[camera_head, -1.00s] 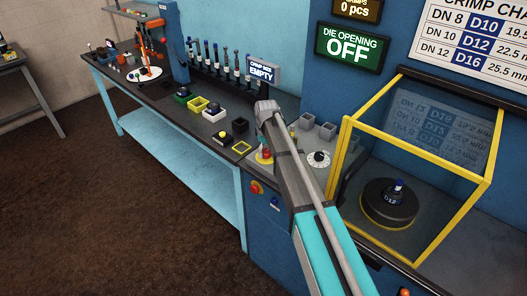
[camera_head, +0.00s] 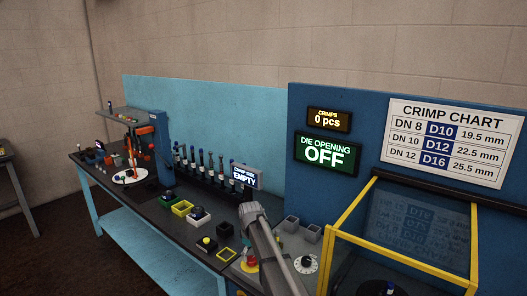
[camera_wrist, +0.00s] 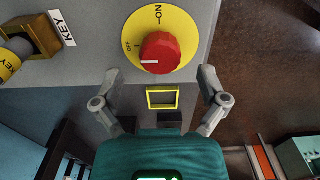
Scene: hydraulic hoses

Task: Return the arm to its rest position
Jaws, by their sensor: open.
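My arm (camera_head: 262,240) shows in the head view as a grey link rising from the bottom edge, in front of the blue machine's grey control panel. In the wrist view my gripper (camera_wrist: 160,82) has its two fingers spread wide apart, with nothing between them. A red rotary knob (camera_wrist: 161,53) on a yellow plate marked ON and OFF lies beyond the fingertips. The knob's white mark is on its left side, toward OFF. In the head view the yellow plate and red knob (camera_head: 250,263) show partly beside my arm.
A yellow-framed guard (camera_head: 400,230) stands close right of my arm. A black bench (camera_head: 150,205) with hose fittings and small trays runs left. The die display (camera_head: 327,154) reads OFF, the crimp counter (camera_head: 329,119) 0 pcs. A key switch (camera_wrist: 32,38) is left of the knob.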

